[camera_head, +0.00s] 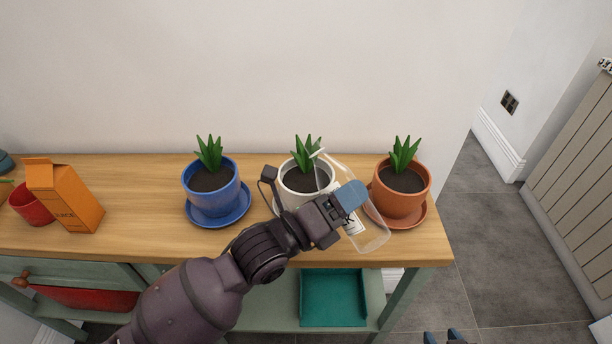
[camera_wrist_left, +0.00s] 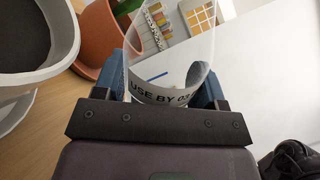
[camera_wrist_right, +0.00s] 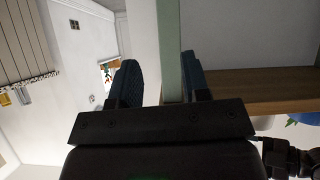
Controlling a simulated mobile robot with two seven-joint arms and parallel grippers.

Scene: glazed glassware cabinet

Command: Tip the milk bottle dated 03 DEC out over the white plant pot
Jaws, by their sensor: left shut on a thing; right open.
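The clear milk bottle (camera_head: 372,236) is tilted in my left gripper (camera_head: 343,207), its neck end up and to the left by the white plant pot (camera_head: 291,199). I see no milk in it. In the left wrist view the label on the bottle (camera_wrist_left: 160,97) reads "USE BY 03"; the rest is hidden by a finger. My left gripper (camera_wrist_left: 172,88) is shut on the bottle. The white pot holds soil and a green plant and is partly hidden by my arm; its rim (camera_wrist_left: 67,50) shows in the left wrist view. My right gripper (camera_wrist_right: 160,82) is open and empty, low at the table's right end.
A blue pot (camera_head: 213,200) stands left of the white one and a terracotta pot (camera_head: 399,203) right of it, close to the bottle. An orange juice carton (camera_head: 72,200) and red cup (camera_head: 31,207) stand at left. A green table leg (camera_wrist_right: 168,45) shows beyond my right fingers.

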